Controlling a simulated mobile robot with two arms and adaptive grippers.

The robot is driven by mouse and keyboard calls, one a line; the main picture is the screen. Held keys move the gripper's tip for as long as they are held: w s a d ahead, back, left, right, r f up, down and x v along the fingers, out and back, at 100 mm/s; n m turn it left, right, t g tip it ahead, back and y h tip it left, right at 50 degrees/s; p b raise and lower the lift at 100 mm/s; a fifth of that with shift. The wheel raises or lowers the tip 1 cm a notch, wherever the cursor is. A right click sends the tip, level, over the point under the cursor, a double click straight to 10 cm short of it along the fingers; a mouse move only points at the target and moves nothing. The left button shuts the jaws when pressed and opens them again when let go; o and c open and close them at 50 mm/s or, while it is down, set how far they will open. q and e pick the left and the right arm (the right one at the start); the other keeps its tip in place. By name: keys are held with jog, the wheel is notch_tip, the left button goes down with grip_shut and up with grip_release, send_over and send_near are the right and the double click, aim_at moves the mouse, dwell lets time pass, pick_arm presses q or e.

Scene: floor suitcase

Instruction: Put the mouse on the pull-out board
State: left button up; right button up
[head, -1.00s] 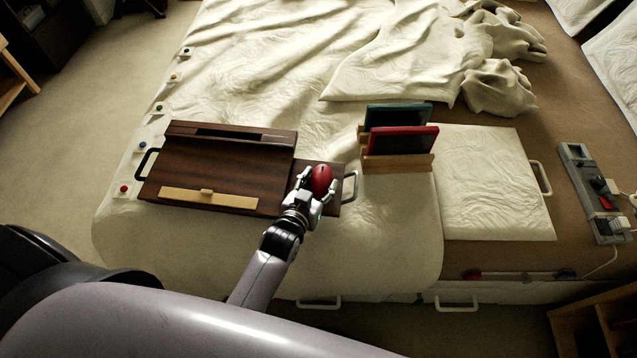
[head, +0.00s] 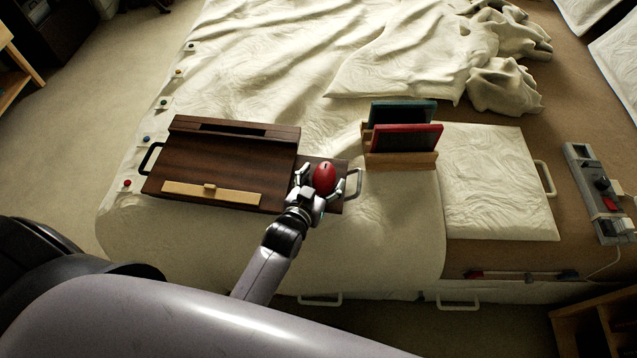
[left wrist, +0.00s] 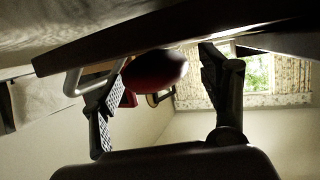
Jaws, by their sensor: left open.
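The red mouse (head: 324,180) rests on the dark brown pull-out board (head: 332,207), which sticks out from the right side of the wooden lap desk (head: 225,165). My left gripper (head: 320,183) is open, with one finger on each side of the mouse and gaps showing between them. In the left wrist view the mouse (left wrist: 155,70) shows dark red against the board's dark edge, between the two spread fingers (left wrist: 160,85). The underside of the mouse is hidden. My right gripper is not in view.
A wooden stand (head: 400,160) holding a red and a teal tablet-like panel is right of the board. A power strip (head: 597,195) lies far right. Rumpled bedding is behind.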

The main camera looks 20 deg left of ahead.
pick_arm(q)
jog(key=v, duration=1.2)
